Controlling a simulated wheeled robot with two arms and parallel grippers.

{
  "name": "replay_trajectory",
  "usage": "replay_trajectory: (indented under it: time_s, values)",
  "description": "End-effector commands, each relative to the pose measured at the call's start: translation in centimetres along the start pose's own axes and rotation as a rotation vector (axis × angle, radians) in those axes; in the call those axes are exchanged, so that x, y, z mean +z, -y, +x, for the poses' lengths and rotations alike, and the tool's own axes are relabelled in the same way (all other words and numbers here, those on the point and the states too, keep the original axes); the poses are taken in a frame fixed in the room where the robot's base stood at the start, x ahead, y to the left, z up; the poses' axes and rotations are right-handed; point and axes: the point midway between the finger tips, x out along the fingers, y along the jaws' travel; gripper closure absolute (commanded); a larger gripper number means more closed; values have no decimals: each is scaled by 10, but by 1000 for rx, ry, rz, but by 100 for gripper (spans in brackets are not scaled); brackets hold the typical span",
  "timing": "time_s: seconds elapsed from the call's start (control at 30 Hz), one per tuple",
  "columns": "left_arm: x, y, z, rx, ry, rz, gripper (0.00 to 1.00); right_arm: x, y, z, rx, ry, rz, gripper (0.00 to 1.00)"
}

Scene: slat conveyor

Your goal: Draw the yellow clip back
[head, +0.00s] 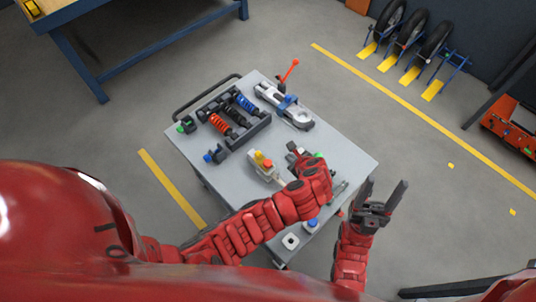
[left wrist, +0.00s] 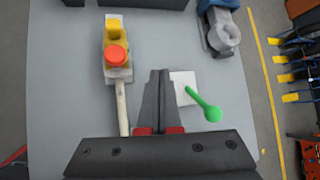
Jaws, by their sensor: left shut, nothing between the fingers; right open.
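The yellow clip (head: 259,157) sits on a pale grey fitting on the cart top, beside an orange-red knob (head: 267,163). In the left wrist view the yellow clip (left wrist: 113,28) is at the upper left, just beyond the red knob (left wrist: 115,55). A pale rod (left wrist: 122,108) runs from the fitting toward me. My left gripper (left wrist: 158,75) is shut and empty, to the right of the rod and apart from the clip. In the head view the left gripper (head: 293,149) is partly hidden by its own hand. My right gripper (head: 384,196) is open and empty off the cart's right side.
A green-knobbed lever (left wrist: 205,106) on a white plate (left wrist: 184,84) is just right of my left fingers.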

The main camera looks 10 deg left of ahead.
Motion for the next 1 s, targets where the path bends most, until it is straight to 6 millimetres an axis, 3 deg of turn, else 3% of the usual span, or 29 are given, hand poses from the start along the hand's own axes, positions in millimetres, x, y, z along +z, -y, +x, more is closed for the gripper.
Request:
replay_trajectory:
  time_s: [0.2, 0.4, 0.77, 1.0]
  values:
    - [18, -26, -30, 196, 102, 131, 100, 0, 0, 0, 0, 0, 0, 39]
    - [24, -37, -40, 264, 128, 167, 100, 0, 0, 0, 0, 0, 0, 39]
    - [25, -38, -37, 264, 129, 166, 100, 0, 0, 0, 0, 0, 0, 39]
    - [32, -46, -9, 270, 131, 165, 100, 0, 0, -1, 0, 0, 0, 39]
